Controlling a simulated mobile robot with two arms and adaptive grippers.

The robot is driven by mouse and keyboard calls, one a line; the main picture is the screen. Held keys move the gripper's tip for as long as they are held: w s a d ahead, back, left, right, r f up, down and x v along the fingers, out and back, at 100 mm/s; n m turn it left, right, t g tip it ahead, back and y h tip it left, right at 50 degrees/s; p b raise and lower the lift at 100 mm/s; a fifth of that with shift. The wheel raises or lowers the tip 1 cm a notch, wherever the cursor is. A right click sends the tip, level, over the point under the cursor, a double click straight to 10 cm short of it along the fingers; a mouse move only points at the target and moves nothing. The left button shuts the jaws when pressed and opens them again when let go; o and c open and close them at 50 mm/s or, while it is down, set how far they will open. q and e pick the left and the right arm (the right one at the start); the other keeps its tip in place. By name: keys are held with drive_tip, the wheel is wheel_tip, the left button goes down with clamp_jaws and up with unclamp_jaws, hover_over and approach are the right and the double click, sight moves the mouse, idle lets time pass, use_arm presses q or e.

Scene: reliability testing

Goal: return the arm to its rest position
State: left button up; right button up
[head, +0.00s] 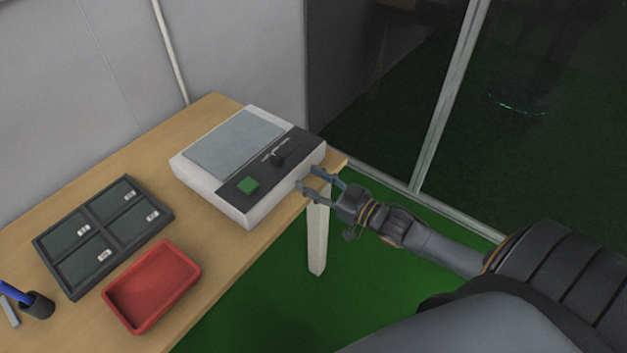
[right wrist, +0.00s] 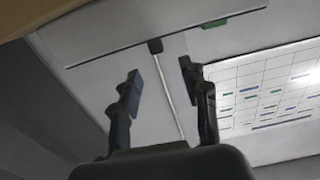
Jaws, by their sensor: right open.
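My right gripper (head: 318,183) is open and empty at the right edge of the table, close to the front right side of the white device. The head view does not show clearly whether it touches the device. In the right wrist view its two dark fingers (right wrist: 158,92) stand apart with nothing between them. My right arm comes in from the lower right of the head view. My left gripper is not in view.
The wooden table (head: 222,112) carries the white device (head: 262,207) with a green button (head: 249,185), a dark four-part tray (head: 67,283), a red tray (head: 193,275) and a pen cup (head: 38,306). Glass panels (head: 440,110) stand behind. Green floor (head: 300,310) is open right of the table.

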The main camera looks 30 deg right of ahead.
drive_tip(key=s+d+f+m+g+h, duration=0.15)
drive_tip(key=s+f, duration=0.25)
drive_tip(key=f, duration=0.7)
drive_tip(key=s+d+f+g+h, duration=0.1)
drive_tip(key=s+f+g+h, duration=0.3)
drive_tip(key=f, duration=0.7)
drive_tip(key=s+d+f+m+g+h, duration=0.15)
drive_tip(key=s+f, duration=0.35)
drive_tip(key=f, duration=0.6)
drive_tip(key=s+a+f+g, duration=0.3)
drive_tip(key=s+f, duration=0.2)
drive_tip(key=s, duration=0.4)
drive_tip(key=s+a+f+n+g, duration=0.1)
drive_tip(key=s+a+f+g, duration=0.2)
drive_tip(key=s+f, duration=0.3)
drive_tip(key=s+a+f+g, duration=0.3)
drive_tip(key=s+a+f, duration=0.1)
drive_tip(key=s, duration=1)
drive_tip(key=shift+s+a+f+n+y, duration=0.3)
drive_tip(key=shift+a+f+y, duration=0.1)
drive_tip(key=shift+f, duration=0.3)
drive_tip(key=shift+w, duration=0.1)
drive_tip(key=shift+c, duration=0.8)
drive_tip(key=shift+w, duration=0.1)
